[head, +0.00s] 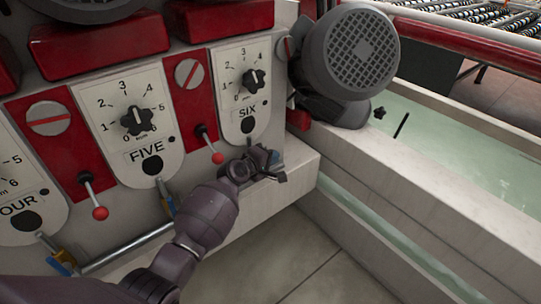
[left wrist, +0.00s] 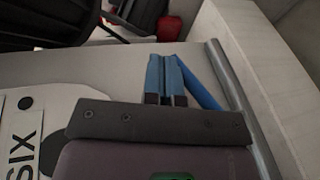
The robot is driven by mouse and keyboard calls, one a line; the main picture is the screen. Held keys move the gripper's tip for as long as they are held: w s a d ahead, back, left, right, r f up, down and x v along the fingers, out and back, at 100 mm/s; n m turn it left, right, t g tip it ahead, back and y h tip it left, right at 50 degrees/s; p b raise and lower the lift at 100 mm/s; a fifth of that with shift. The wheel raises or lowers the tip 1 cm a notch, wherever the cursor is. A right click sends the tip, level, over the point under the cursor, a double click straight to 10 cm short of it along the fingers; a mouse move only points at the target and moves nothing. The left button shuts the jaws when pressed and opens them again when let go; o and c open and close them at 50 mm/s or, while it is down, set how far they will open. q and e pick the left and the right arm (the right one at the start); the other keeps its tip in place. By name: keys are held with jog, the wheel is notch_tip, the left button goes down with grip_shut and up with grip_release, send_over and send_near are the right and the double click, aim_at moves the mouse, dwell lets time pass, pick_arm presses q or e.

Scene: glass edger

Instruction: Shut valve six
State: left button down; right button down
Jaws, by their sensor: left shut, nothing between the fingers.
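The SIX panel (head: 247,90) is a pale plate with a black dial knob at the upper right in the head view. My left gripper (head: 270,166) is just below it, at the ledge. In the left wrist view its two blue fingers (left wrist: 165,75) are shut together with nothing between them. A slanted blue bar, which looks like the handle of valve six (left wrist: 202,84), lies just right of the fingers, close beside or touching them; I cannot tell which. In the head view my gripper mostly hides this valve. My right gripper is not in view.
Blue-handled valves stand under FIVE (head: 168,203) and FOUR (head: 62,262), left of my arm. A grey pipe (left wrist: 238,95) runs right of the handle. A red-tipped lever (head: 217,157), a grey motor (head: 352,55) and a water trough (head: 450,145) are nearby.

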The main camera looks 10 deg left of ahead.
pick_arm(q)
jog(key=shift+f, duration=0.1)
dwell(0.5)
jog(key=s+a+p, duration=0.2)
jog(key=s+a, duration=0.3)
jog(key=s, duration=0.6)
jog(key=shift+s+a+r, duration=0.2)
jog(key=shift+s+a, duration=0.2)
